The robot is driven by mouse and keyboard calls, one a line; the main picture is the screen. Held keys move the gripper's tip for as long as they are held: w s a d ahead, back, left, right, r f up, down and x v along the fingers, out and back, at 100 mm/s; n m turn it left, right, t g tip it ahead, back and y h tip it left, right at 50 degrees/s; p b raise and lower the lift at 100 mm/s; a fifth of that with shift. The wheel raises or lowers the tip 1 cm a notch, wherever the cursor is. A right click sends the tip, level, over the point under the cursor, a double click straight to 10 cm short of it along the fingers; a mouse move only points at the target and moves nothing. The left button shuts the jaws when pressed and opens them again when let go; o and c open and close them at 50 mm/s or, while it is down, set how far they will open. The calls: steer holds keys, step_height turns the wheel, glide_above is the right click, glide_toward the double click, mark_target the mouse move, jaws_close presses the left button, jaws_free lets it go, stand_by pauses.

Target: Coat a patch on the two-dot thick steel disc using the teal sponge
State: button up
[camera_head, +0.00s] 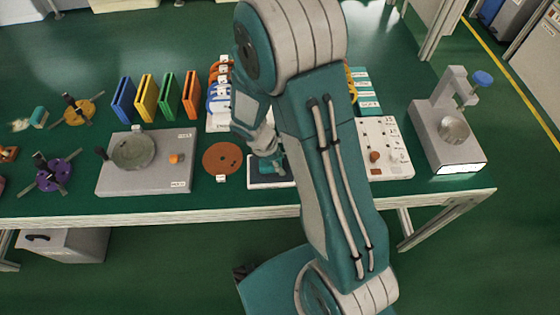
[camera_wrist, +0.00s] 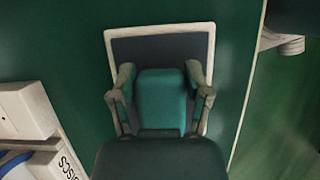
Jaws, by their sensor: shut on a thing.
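My gripper (camera_wrist: 161,82) is shut on a teal block, the teal sponge (camera_wrist: 162,105), with one finger at each side. It is over a dark pad in a white-rimmed tray (camera_wrist: 207,40); I cannot tell whether the sponge touches the pad. In the head view my gripper (camera_head: 270,160) is partly hidden by my arm, and the tray (camera_head: 262,185) shows below it. A grey steel disc (camera_head: 132,152) lies on a flat grey machine to the left. Another steel disc (camera_head: 454,130) sits on the machine at the right. I cannot make out dots on either.
A copper-coloured disc (camera_head: 222,158) lies between the left machine (camera_head: 150,182) and the tray. Coloured upright plates (camera_head: 146,98) stand behind. Purple (camera_head: 54,176) and yellow (camera_head: 78,112) knobbed discs lie at left. A white panel (camera_head: 392,150) lies right of my arm. The table's front edge is near.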

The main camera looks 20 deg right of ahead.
mark_target(280, 162)
steer(key=shift+r, duration=3.5)
steer(key=shift+s, duration=0.1)
